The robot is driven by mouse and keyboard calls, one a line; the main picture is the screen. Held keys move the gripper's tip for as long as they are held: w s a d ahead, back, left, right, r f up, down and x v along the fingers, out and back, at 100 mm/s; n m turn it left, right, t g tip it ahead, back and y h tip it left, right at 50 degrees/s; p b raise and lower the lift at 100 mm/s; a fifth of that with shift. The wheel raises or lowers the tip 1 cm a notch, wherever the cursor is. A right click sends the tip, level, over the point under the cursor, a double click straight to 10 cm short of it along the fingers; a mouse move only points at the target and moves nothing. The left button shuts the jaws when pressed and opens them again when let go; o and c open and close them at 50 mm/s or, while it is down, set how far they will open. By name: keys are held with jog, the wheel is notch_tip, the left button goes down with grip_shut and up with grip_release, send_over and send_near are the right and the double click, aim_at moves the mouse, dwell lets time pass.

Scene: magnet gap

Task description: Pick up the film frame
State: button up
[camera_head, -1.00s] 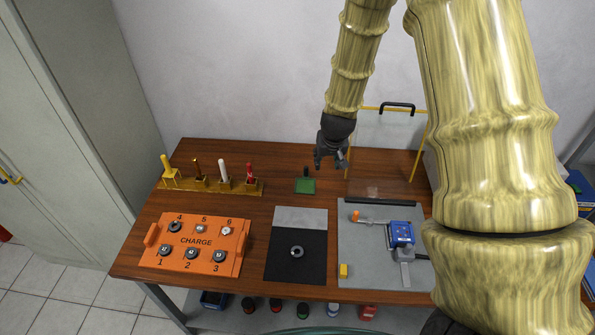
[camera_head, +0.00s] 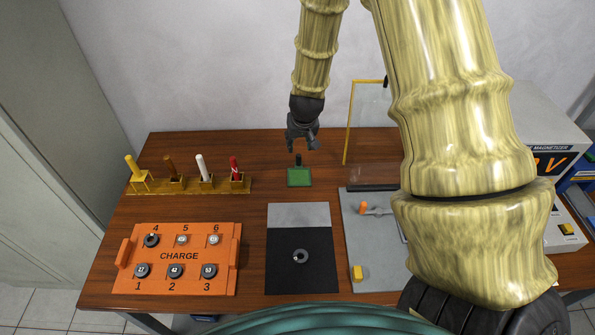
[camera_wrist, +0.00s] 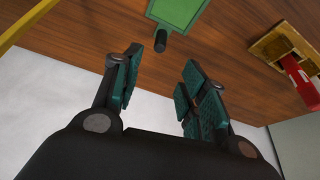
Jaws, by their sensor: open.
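The film frame appears to be the green square (camera_head: 299,178) with a short black handle, lying on the wooden table near its back. It also shows at the top of the wrist view as a green panel (camera_wrist: 180,12), its dark handle end pointing between my fingers. My gripper (camera_head: 303,146) is open and empty, above and just behind the handle in the head view. In the wrist view its teal-padded fingers (camera_wrist: 163,65) are spread wide, apart from the handle.
A wooden rack (camera_head: 190,186) with coloured sticks stands left of the frame. An orange CHARGE tray (camera_head: 180,286) and a black-and-grey mat (camera_head: 301,280) lie in front. A yellow upright frame (camera_head: 350,125) stands right of my gripper. A grey fixture plate (camera_head: 375,278) is partly hidden by my arm.

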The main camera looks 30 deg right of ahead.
aim_at(299, 155)
jog(key=p+x, duration=0.1)
jog(key=x, duration=0.3)
jog(key=shift+w+f, duration=0.1)
jog(key=shift+f, duration=0.05)
jog(key=shift+w+d+f+p, duration=0.15)
jog(key=shift+f+p, duration=0.45)
jog(key=shift+f, duration=0.35)
jog(key=shift+w+d+f+p, duration=0.1)
jog(key=shift+d+f+p, duration=0.1)
jog(key=shift+f+p, duration=0.55)
jog(key=shift+x, duration=1.25)
jog(key=shift+s+a, duration=0.1)
grip_shut()
